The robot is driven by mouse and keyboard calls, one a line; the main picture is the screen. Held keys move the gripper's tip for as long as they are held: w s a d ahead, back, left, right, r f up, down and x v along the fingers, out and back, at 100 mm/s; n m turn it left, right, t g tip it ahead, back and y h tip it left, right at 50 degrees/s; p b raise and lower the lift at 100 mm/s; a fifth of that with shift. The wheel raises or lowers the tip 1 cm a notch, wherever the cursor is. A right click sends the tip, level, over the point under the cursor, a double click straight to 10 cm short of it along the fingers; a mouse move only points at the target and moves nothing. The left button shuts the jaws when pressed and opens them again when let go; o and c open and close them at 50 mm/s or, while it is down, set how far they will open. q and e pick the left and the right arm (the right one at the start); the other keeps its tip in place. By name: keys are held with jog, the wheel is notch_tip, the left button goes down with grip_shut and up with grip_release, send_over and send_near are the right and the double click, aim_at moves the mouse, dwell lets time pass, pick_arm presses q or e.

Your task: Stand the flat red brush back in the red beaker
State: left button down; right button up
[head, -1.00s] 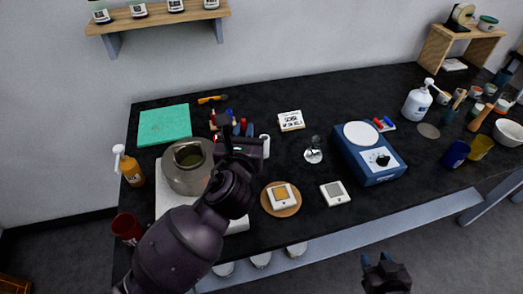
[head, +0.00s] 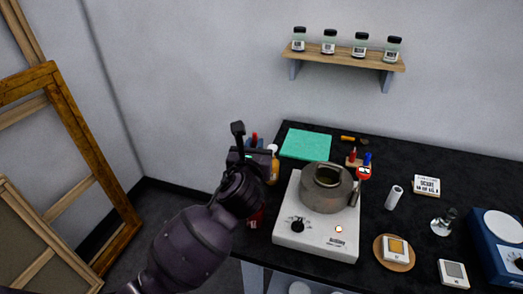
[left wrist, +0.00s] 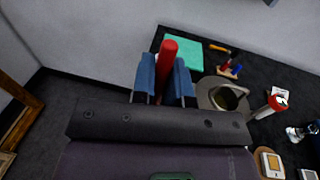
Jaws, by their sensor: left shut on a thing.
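My left gripper (head: 253,144) is shut on the flat red brush (left wrist: 168,65), whose red part stands up between the blue fingers in the left wrist view. A small piece of its red also shows between the fingers in the head view (head: 254,137). Its lower end is hidden. The red beaker (head: 258,216) is at the left end of the black table, mostly hidden behind my left forearm; its mouth is not visible. The gripper appears above and near it in the picture, but I cannot tell the gap. My right gripper is not in view.
A white hotplate (head: 313,243) with a grey pot (head: 325,195) stands right of my left gripper. An amber pump bottle (head: 273,173) is partly hidden behind the gripper. A green mat (head: 306,145) lies behind. Wooden frames (head: 85,150) lean at the left.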

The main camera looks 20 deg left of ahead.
pick_arm(q)
jog(key=shift+s+a+f, duration=0.2)
jog(key=shift+a+f, duration=0.05)
jog(key=shift+f, duration=0.05)
jog(key=shift+w+d+f, duration=0.1)
jog(key=shift+w+f, duration=0.05)
jog(key=shift+f, duration=0.35)
send_over(255, 214)
jog(key=w+a, duration=0.1)
jog(key=w, duration=0.2)
jog(key=shift+f, duration=5.2)
jog(key=shift+s+f+b, duration=0.1)
jog(key=shift+f+b, duration=1.55)
jog(key=shift+f, duration=0.3)
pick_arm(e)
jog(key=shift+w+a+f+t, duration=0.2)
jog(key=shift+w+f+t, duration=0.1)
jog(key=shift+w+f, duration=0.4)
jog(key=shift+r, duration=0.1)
pick_arm(q)
jog(key=c, duration=1.1)
grip_release()
jog(key=shift+o, duration=0.2)
